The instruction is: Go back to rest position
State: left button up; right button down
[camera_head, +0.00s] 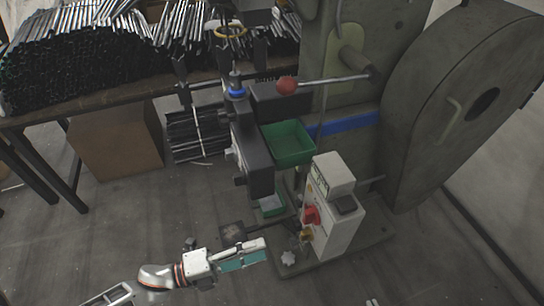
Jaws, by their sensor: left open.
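My left gripper (262,251) is low in the head view, left of the press's control box. Its arm comes in from the bottom left, and its pale fingers with a teal pad point right. It is open, and I see nothing held in it. The rivet press (345,80) stands large at centre right with a round grey wheel guard (455,105). Its red-knobbed lever (287,86) sticks out to the left. My right gripper does not show clearly; small pale bits at the bottom edge are too cut off to identify.
The white control box (335,215) with a red switch stands close right of my left gripper. A green bin (288,143) and a smaller tray (271,205) sit on the press. A table (105,101) with stacked rods and a cardboard box (118,140) are behind. Floor is clear at lower left.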

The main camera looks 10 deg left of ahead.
pick_arm(q)
jog(key=w+a+r+n+t+y+p, duration=0.25)
jog(key=r+n+t+y+p, duration=0.35)
jog(key=n, duration=0.7)
jog(key=s+a+f+n+g+y+p, duration=0.3)
jog(key=s+a+f+n+y, duration=0.3)
jog(key=s+n, duration=0.5)
jog(key=shift+a+f+n+g+y, duration=0.25)
jog(key=shift+a+n+g+y, duration=0.25)
jog(key=shift+n+g, duration=0.3)
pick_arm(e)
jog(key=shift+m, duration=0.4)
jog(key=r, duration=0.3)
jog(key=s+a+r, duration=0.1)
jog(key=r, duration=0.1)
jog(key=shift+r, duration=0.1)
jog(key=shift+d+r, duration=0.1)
